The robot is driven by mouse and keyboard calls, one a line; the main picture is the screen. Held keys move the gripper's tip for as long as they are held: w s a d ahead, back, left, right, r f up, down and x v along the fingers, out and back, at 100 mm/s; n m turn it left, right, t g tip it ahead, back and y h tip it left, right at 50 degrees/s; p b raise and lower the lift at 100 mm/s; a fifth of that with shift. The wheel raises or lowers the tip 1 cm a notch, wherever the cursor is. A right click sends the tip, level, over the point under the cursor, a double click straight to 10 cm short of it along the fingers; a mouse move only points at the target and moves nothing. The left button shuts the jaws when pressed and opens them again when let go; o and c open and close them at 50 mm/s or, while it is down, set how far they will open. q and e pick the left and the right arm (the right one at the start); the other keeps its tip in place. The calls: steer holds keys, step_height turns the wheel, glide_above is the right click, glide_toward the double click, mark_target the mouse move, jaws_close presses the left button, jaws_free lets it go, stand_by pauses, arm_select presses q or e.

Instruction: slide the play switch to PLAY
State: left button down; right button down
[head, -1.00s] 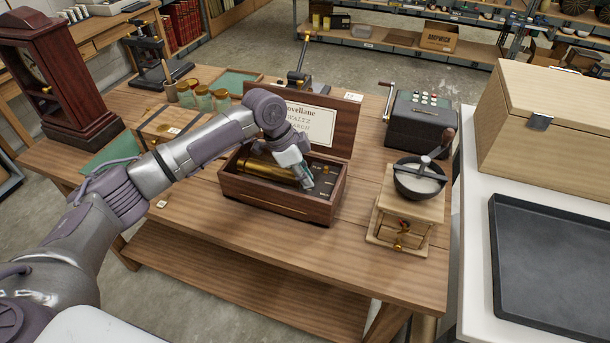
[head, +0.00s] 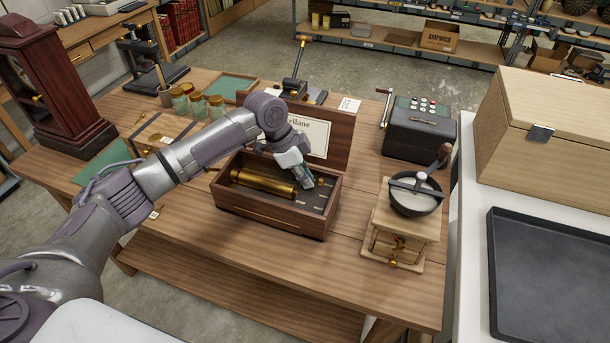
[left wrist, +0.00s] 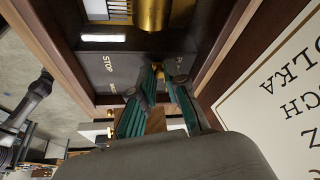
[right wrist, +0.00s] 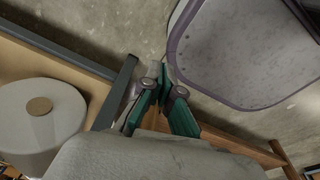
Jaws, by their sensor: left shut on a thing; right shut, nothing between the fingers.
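The music box (head: 265,218) is an open wooden case on the table, with a brass cylinder (head: 264,182) inside and a lettered card in its raised lid. My left gripper (head: 309,184) reaches into its right end, over a dark control panel (left wrist: 125,75). In the left wrist view its fingertips (left wrist: 163,78) are shut on a small brass piece, the play switch, mostly hidden by them. The word STOP (left wrist: 108,64) is left of the fingertips; a partly covered label, seemingly PLAY (left wrist: 179,62), is close by them. My right gripper (right wrist: 162,82) is shut and empty, away from the box.
A coffee grinder (head: 404,220) stands right of the box, and a dark keyed machine (head: 420,128) behind it. Glass jars (head: 197,104) and a dark wooden clock (head: 55,85) are at left. The table front is clear. A black tray (head: 550,270) lies at far right.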

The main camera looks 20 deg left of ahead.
arm_select(q)
steer(key=c, duration=1.2)
jaws_free()
steer(key=shift+w+r, duration=0.1)
steer(key=shift+w, duration=0.25)
steer(key=shift+s+r, duration=0.1)
steer(key=shift+s, duration=0.1)
steer(key=v, duration=1.1)
steer(key=shift+a+r, duration=0.25)
steer(key=shift+r, duration=0.1)
arm_select(e)
steer(key=shift+s+f+g, duration=0.1)
steer(key=shift+s+g, duration=0.2)
steer(key=shift+s, duration=0.9)
